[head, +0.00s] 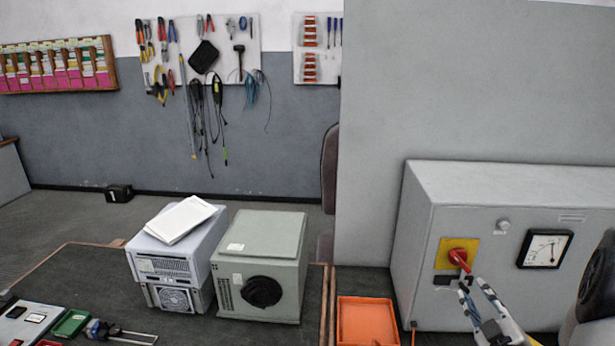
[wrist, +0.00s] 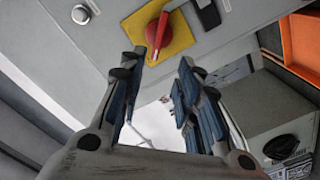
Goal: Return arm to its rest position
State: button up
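My gripper (head: 472,288) is at the lower right of the head view, in front of the grey cabinet (head: 425,240). Its fingers are spread apart with nothing between them. In the wrist view my gripper (wrist: 158,75) shows two blue-padded fingers with a wide gap. A red rotary handle (head: 459,258) on a yellow plate (head: 444,246) is just beyond the fingertips. The red handle (wrist: 157,32) also shows beyond the fingers in the wrist view, near the left fingertip. I cannot tell whether the finger touches it.
An orange tray (head: 367,322) lies left of the cabinet. A grey-green box with a black knob (head: 261,265) and a pale unit (head: 175,260) stand on the dark bench. A dial gauge (head: 545,248) is right of the handle. Tools hang on the back wall.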

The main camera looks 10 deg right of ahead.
jog(key=a+r+m+g, duration=0.3)
jog(key=a+r+g, duration=0.4)
jog(key=a, duration=0.6)
jog(key=s+a+r+m+g+y, duration=0.2)
jog(key=s+a+m+g+y, duration=0.1)
jog(key=s+a, duration=1.7)
jog(key=s+g+y, duration=0.1)
jog(key=s+g, duration=0.1)
jog(key=s, duration=0.2)
jog(key=shift+r, duration=0.25)
jog(key=shift+d, duration=0.1)
